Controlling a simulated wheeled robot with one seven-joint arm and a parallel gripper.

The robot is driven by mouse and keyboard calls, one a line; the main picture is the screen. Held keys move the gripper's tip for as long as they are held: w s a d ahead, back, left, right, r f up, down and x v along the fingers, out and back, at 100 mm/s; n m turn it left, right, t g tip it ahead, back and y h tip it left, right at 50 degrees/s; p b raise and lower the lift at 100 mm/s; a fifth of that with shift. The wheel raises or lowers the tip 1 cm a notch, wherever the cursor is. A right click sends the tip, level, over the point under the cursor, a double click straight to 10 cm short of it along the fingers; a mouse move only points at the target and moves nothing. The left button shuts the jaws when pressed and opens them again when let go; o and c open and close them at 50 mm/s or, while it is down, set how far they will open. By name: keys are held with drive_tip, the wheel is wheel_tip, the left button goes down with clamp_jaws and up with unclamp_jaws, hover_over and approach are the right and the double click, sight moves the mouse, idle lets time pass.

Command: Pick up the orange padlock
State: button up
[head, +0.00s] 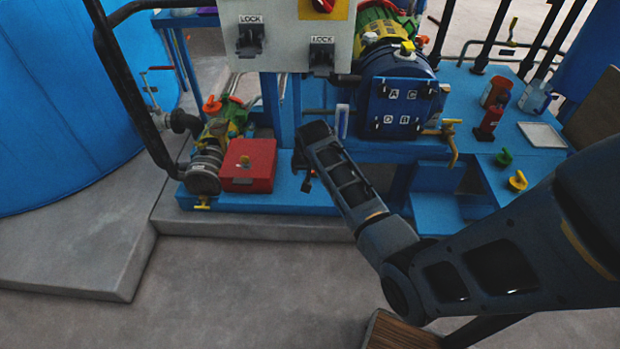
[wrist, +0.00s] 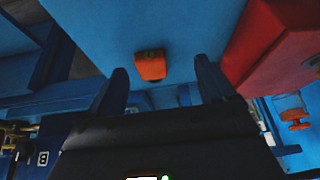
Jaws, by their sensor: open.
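The orange padlock (wrist: 151,66) lies on the blue base surface in the wrist view, framed between the two fingers. My gripper (wrist: 161,80) is open and empty, with one dark finger on each side of the padlock in the picture. The fingertips look short of the padlock, but the exact gap is hard to judge. In the head view my gripper (head: 304,168) points down over the blue platform, right of the red box.
A red box (head: 248,166) sits close beside the gripper and also shows in the wrist view (wrist: 282,52). A blue post (head: 270,105) and the grey switch panel (head: 285,35) stand behind. A labelled blue housing (head: 400,100) is right of my arm.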

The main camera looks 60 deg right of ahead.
drive_tip(key=shift+m+g, duration=0.4)
drive_tip(key=shift+w+d+f+b, duration=0.25)
drive_tip(key=shift+d+f, duration=1.05)
drive_tip(key=shift+d, duration=0.1)
drive_tip(key=shift+w+d+f+b, duration=0.2)
drive_tip(key=shift+d+f, duration=1.1)
drive_tip(key=shift+d, duration=0.05)
drive_tip(key=shift+c, duration=0.3)
drive_tip(key=c, duration=1.3)
drive_tip(key=shift+o, duration=0.2)
drive_tip(key=shift+r, duration=0.1)
